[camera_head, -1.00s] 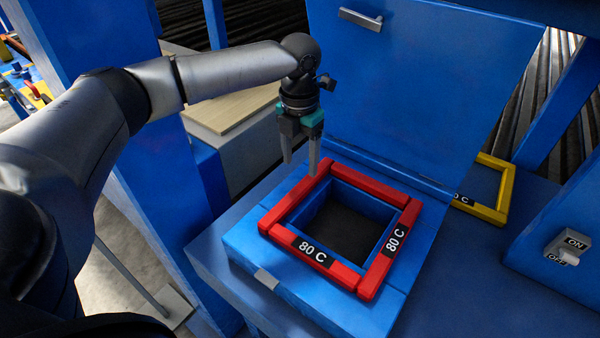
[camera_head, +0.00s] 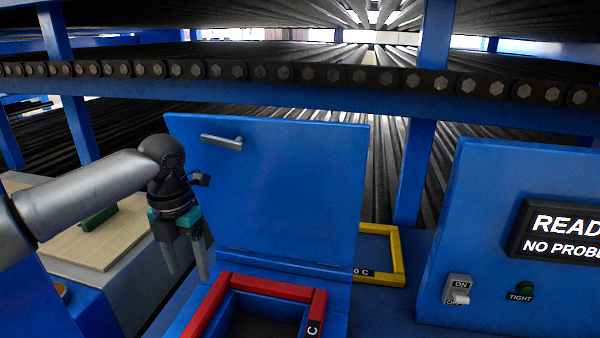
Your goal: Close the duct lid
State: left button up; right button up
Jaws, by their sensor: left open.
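The duct lid (camera_head: 290,180) is a blue panel standing upright, hinged along its bottom edge behind the duct opening. A metal handle (camera_head: 222,142) sits near its upper left corner. The duct opening has a red frame (camera_head: 268,286) with a dark inside, and its lower part is cut off by the picture's bottom edge. My left gripper (camera_head: 187,273) is open and empty, pointing down. It is left of the lid and the red frame, with its fingertips below the handle's height. I cannot see it touching anything. My right gripper is not in view.
A yellow frame (camera_head: 398,258) lies behind and right of the lid. A blue control panel (camera_head: 510,180) with an ON/OFF switch (camera_head: 457,290) and a display stands at the right. A wooden board (camera_head: 90,240) is at the left. A beam with a chain (camera_head: 300,75) crosses behind.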

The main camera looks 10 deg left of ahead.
aim_at(294, 188)
jog(key=k, duration=1.5)
